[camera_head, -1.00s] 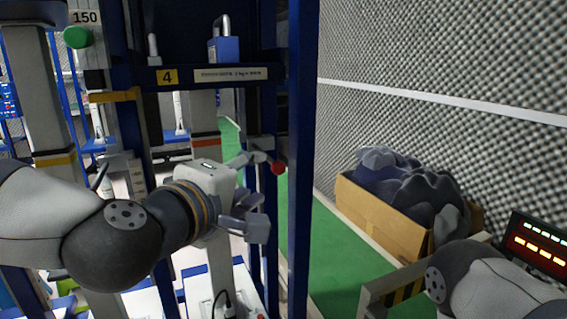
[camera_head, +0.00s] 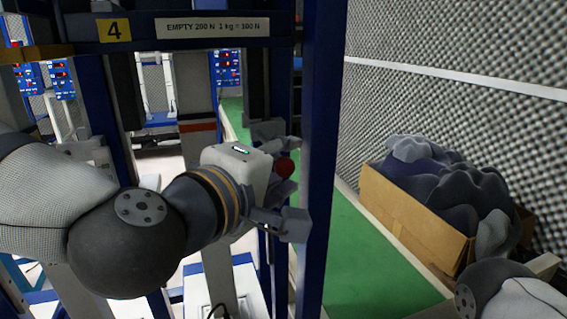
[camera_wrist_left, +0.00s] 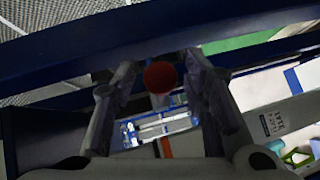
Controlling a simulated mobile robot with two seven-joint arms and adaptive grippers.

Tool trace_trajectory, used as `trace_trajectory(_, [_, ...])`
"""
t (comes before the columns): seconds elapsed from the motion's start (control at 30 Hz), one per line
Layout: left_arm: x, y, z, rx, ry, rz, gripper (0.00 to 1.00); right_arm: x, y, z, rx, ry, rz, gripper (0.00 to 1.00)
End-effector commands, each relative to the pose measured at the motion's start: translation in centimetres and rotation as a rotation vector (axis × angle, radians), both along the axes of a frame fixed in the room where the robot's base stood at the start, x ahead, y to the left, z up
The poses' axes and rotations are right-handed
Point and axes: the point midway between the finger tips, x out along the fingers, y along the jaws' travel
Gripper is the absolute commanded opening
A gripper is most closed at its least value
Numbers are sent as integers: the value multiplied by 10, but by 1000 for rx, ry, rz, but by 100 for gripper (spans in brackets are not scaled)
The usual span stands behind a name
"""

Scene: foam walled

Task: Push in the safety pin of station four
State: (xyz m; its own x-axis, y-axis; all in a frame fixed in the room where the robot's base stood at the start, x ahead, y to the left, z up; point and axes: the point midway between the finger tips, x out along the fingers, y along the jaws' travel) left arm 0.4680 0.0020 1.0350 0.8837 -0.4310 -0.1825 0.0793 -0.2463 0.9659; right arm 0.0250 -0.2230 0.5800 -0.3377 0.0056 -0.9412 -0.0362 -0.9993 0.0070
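The station carries a yellow label "4" (camera_head: 115,30) on its blue crossbeam. The safety pin shows as a red ball knob (camera_head: 285,168) beside the blue upright (camera_head: 322,150). My left gripper (camera_head: 288,182) is open, one finger above the knob and one below it in the head view. In the left wrist view the red knob (camera_wrist_left: 160,77) sits between the tips of the two open fingers (camera_wrist_left: 160,72), with a gap visible on both sides. The pin's shaft is hidden. My right arm (camera_head: 505,293) shows at the lower right; its gripper is out of view.
The blue upright stands close to my left fingers. A white plate beside the label reads "EMPTY 200 N" (camera_head: 212,27).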

Motion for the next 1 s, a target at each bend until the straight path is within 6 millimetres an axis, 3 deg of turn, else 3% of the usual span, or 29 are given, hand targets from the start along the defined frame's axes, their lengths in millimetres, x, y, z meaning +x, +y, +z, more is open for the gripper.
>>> trace_trajectory(0.03, [0, 0, 0, 0, 0, 0, 24, 0, 0, 0, 0, 0, 0, 40])
trace_trajectory(0.13, [0, 0, 0, 0, 0, 0, 2, 0, 0, 0, 0, 0, 0, 40])
trace_trajectory(0.17, [0, 0, 0, 0, 0, 0, 0, 0, 0, 0, 0, 0, 0, 40])
trace_trajectory(0.37, [3, 1, 0, -1, 0, 1, 0, 1, 0, 0, 0, -2, 0, 40])
trace_trajectory(0.7, [70, 22, 2, -3, -2, 3, 0, 5, 0, 5, 0, -17, 0, 40])
trace_trajectory(1.0, [86, 28, 1, 0, -2, 0, 0, 5, 0, 6, 0, -18, -1, 40])
